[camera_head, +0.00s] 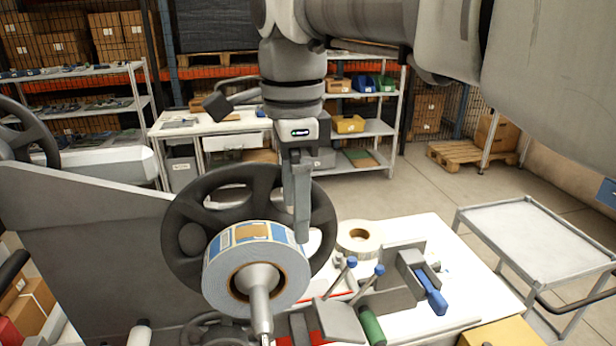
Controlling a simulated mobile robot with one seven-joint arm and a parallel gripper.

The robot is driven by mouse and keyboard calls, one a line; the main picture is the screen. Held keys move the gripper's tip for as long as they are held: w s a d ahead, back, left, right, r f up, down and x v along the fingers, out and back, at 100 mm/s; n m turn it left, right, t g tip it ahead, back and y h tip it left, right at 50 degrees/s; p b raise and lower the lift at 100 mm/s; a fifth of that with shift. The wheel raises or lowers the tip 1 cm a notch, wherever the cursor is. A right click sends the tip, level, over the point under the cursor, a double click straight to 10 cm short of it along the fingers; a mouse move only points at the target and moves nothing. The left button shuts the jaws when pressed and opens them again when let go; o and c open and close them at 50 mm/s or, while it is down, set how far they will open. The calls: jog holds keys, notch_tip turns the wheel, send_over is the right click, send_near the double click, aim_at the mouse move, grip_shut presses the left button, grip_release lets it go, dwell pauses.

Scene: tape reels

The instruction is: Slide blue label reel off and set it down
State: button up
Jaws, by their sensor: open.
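The blue label reel (292,262) is a thick roll with a blue, white and tan printed outer face. It sits around a grey spindle (259,283) that points toward the camera, in front of a dark spoked wheel (180,215). My gripper (301,225) points down from above, at the reel's upper right edge. It is open, but only one finger shows clearly, so the gap is hard to see. Nothing shows between the fingers. I cannot tell whether the finger touches the reel.
A white worktop (440,240) lies to the right, with a cream tape roll (358,237), blue-knobbed levers (352,263) and a clamp with a blue handle (431,293). An empty grey cart (535,235) stands farther right. My arm covers the upper right.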

aim_at(296, 263)
notch_tip(296, 263, down, 11)
jog(key=shift+r+b, duration=0.2)
jog(key=shift+b, duration=0.2)
jog(key=shift+c, duration=0.3)
grip_shut()
